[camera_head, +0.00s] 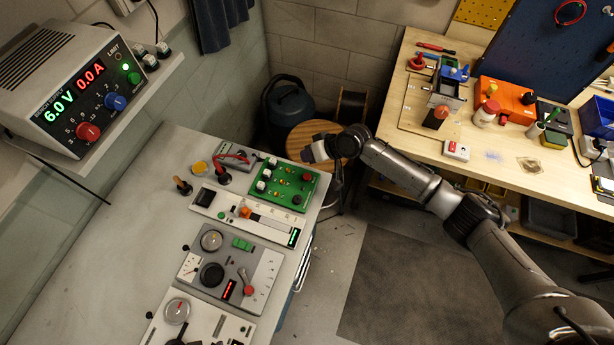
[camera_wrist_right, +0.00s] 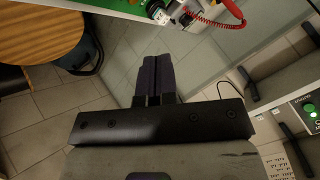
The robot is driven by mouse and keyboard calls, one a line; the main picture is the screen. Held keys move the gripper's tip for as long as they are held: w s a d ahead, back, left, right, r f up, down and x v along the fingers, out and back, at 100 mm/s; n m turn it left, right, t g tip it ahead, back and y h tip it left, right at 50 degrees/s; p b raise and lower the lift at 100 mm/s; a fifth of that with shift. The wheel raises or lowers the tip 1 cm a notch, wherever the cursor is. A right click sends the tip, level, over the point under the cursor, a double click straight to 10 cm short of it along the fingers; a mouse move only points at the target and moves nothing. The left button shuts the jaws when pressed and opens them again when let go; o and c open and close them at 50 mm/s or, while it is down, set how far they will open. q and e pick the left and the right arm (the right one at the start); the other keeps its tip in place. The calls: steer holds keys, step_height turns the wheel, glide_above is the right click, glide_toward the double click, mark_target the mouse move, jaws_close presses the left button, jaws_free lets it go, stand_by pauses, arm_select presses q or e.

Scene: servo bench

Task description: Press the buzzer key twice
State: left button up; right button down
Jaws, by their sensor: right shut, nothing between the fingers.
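My right gripper (camera_head: 308,153) is shut and empty, in the air above and beside the far right corner of the grey bench. Its closed dark fingers (camera_wrist_right: 155,80) point up the picture in the right wrist view, apart from anything. Near it on the bench lies a green board (camera_head: 284,184) with white posts, a red knob (camera_head: 307,177) and a dark round knob (camera_head: 297,199). An edge of the green board shows at the top of the wrist view (camera_wrist_right: 128,5). I cannot tell for sure which part is the buzzer key. My left gripper is not in view.
Panels with a slider (camera_head: 247,213), dials (camera_head: 212,240) and a red lever (camera_head: 248,290) line the bench. A red coiled cable (camera_wrist_right: 222,14) is near the green board. A power supply (camera_head: 78,88) stands on a shelf. A wooden stool (camera_head: 311,135) and a cluttered workbench (camera_head: 408,122) lie beyond.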

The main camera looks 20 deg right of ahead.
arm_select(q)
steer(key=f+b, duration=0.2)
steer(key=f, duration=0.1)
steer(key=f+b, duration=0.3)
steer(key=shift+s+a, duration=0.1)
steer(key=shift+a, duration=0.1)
arm_select(e)
glide_above(308, 175)
step_height(308, 175, down, 6)
steer(key=shift+f, duration=0.1)
arm_select(q)
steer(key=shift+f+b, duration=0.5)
steer(key=shift+b, duration=0.2)
arm_select(e)
steer(key=shift+f, duration=0.85)
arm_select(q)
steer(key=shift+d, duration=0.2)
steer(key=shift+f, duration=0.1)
arm_select(e)
steer(key=shift+f, duration=0.2)
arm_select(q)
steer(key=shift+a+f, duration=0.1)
arm_select(e)
steer(key=shift+f, duration=0.25)
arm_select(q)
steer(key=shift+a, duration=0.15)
